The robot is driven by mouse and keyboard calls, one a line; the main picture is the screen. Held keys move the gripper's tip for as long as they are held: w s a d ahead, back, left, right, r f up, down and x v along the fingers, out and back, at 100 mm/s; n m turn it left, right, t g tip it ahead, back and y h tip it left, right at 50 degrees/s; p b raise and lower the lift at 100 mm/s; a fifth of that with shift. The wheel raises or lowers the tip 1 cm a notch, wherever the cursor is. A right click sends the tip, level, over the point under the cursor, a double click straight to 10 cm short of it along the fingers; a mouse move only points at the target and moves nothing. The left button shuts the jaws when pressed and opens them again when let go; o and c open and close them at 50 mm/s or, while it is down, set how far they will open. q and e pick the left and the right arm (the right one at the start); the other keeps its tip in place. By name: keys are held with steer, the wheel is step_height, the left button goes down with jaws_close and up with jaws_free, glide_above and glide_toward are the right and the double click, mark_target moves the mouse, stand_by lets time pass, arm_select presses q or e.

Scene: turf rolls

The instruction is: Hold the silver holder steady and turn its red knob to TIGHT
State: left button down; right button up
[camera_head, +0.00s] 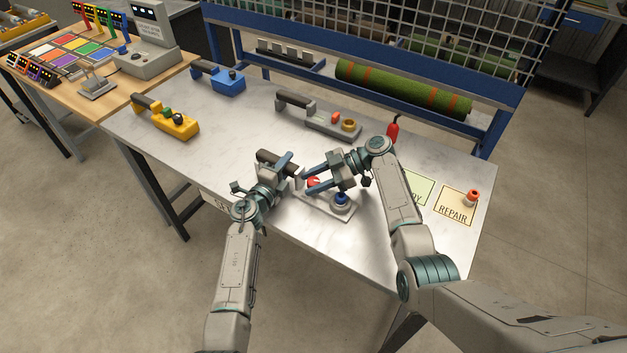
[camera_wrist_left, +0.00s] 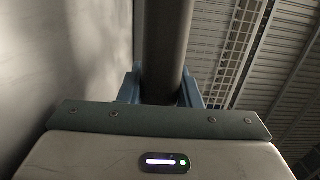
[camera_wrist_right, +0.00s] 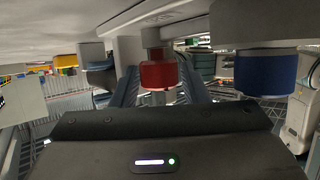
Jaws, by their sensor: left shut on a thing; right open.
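The silver holder (camera_head: 325,207) lies near the front edge of the metal table, with a red knob (camera_head: 313,182), a blue knob (camera_head: 341,199) and a dark handle bar (camera_head: 266,156). My left gripper (camera_head: 281,164) is shut on the dark bar, which runs between its fingers in the left wrist view (camera_wrist_left: 167,50). My right gripper (camera_head: 308,180) is open at the red knob. In the right wrist view the red knob (camera_wrist_right: 158,73) sits between the spread fingers, and the blue knob (camera_wrist_right: 265,74) is to the right. TIGHT markings are not readable.
Behind stand a grey holder (camera_head: 320,118), a yellow holder (camera_head: 172,122) and a blue holder (camera_head: 222,79). A red bottle-like object (camera_head: 393,131) is behind my right arm. A turf roll (camera_head: 400,87) lies on the back rack.

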steer(key=c, duration=0.7)
steer(key=shift+f+m+t, duration=0.1)
steer(key=shift+m+t, duration=0.2)
steer(key=m+t, duration=0.5)
steer(key=t, duration=0.1)
steer(key=shift+m+t+h, duration=0.3)
steer(key=shift+h, duration=0.1)
steer(key=m+t+h, duration=0.4)
steer(key=m+t, duration=0.1)
steer(key=shift+m, duration=0.3)
steer(key=o, duration=0.7)
